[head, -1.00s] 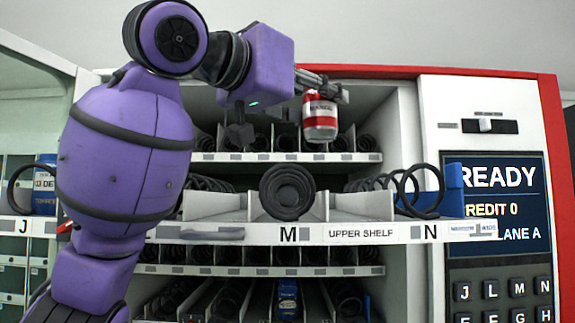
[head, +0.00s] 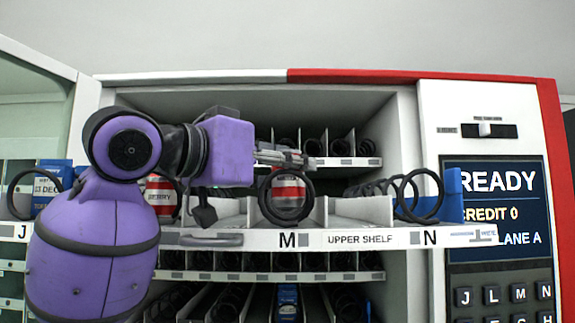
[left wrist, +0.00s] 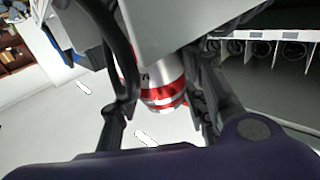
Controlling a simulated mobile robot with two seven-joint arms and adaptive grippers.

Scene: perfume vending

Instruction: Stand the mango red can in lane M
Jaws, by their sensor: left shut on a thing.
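The mango red can (head: 288,186), red with a silver-white band, is in lane M (head: 287,239) of the pulled-out upper shelf. It looks upright, seen through the black coil (head: 263,192) at the lane's front. My left gripper (head: 290,160) is shut on it near its top, reaching in from the left. In the left wrist view the can (left wrist: 162,92) is between the two fingers. Whether its base touches the lane floor is hidden. My right gripper is in neither view.
A red can marked BERRY (head: 160,195) stands left, partly behind my arm. Lane N's coils (head: 418,195) and a blue box (head: 452,192) are to the right. Lane dividers (head: 320,212) flank lane M. The keypad panel (head: 495,220) is at far right.

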